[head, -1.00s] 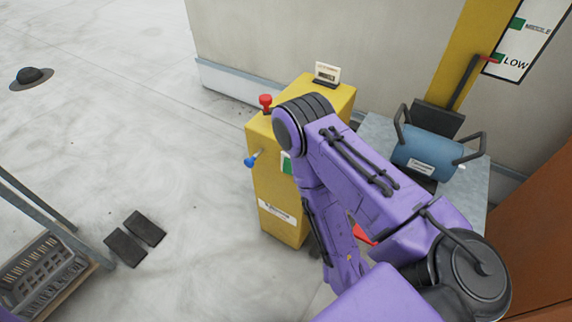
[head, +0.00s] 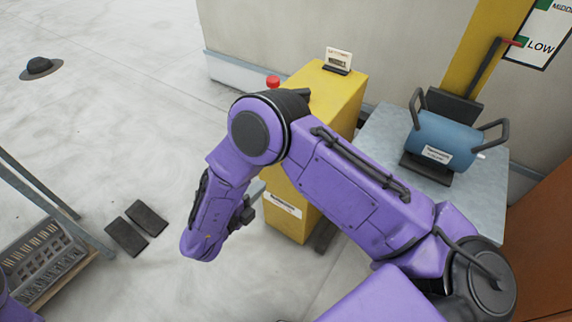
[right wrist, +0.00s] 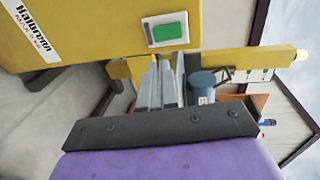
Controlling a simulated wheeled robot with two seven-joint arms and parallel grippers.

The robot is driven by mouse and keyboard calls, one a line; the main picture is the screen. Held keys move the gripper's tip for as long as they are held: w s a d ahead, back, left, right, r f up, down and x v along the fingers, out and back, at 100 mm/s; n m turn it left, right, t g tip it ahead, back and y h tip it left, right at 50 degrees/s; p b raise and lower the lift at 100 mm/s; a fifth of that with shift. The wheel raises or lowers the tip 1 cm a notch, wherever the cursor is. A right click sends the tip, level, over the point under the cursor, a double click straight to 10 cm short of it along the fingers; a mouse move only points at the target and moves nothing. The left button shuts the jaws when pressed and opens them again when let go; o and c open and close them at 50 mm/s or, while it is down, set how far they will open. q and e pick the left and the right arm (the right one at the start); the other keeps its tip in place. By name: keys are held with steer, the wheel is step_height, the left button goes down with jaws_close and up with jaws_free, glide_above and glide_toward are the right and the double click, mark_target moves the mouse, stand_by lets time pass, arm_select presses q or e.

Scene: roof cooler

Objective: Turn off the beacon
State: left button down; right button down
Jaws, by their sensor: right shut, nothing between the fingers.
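A black, hat-shaped disc with a low dome (head: 40,67) lies on the floor at far left in the head view; its dome looks dark. I cannot tell for sure whether it is the beacon. A pale round lamp (right wrist: 301,55) shows at the end of a yellow post in the right wrist view. A yellow cabinet (head: 328,95) has a red knob (head: 273,82) on top and a green panel (right wrist: 168,31) on its side. My right gripper (right wrist: 165,70) is shut and empty, close to the cabinet's panel side. My left gripper is out of view.
A blue cylinder with black handles (head: 443,138) sits on a grey table (head: 480,200) right of the cabinet. Behind it stands a yellow post with a lever and a LOW sign (head: 541,46).

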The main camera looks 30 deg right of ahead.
steer(key=shift+w, duration=0.1)
steer(key=p+x, duration=0.1)
steer(key=x, duration=1.3)
steer(key=s+a+f+b, duration=0.1)
steer(key=s+a, duration=0.1)
steer(key=a, duration=0.4)
steer(key=s+a+f+b, duration=0.1)
steer(key=s+a, duration=0.2)
steer(key=a, duration=0.3)
steer(key=shift+a+f+h+b, duration=0.25)
steer(key=shift+h+b, duration=0.1)
steer(key=shift+h, duration=0.05)
